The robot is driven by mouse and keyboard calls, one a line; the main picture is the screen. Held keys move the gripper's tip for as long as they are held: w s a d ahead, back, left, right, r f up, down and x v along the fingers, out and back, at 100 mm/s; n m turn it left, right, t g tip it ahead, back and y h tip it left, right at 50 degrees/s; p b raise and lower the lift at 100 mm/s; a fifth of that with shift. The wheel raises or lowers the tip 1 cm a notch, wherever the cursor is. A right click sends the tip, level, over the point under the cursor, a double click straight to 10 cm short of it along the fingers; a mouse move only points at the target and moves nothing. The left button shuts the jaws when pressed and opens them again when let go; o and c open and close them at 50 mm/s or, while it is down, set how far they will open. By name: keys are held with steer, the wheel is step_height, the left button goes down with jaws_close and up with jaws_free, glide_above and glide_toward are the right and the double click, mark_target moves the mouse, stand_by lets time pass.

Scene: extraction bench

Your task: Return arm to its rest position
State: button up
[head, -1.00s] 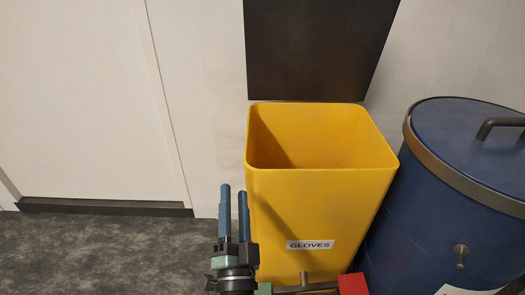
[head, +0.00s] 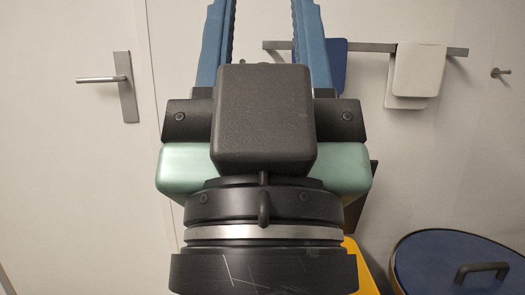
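My gripper (head: 263,25) is raised close in front of the head camera and fills the middle of the view. The fingertips are cut off by the top edge. Nothing shows in its grasp. The black housing, pale green body and dark wrist rings below the fingers are mine.
A yellow bin (head: 363,270) is mostly hidden behind my wrist. A blue lidded drum (head: 440,250) stands at the lower right. A door with a metal handle (head: 125,85) is at left. A wall rail (head: 375,47) holds a white pad (head: 418,70) and a blue pad (head: 337,68).

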step_height(320, 180, up, 32)
steer(key=p, duration=3)
steer(key=shift+r, duration=0.15)
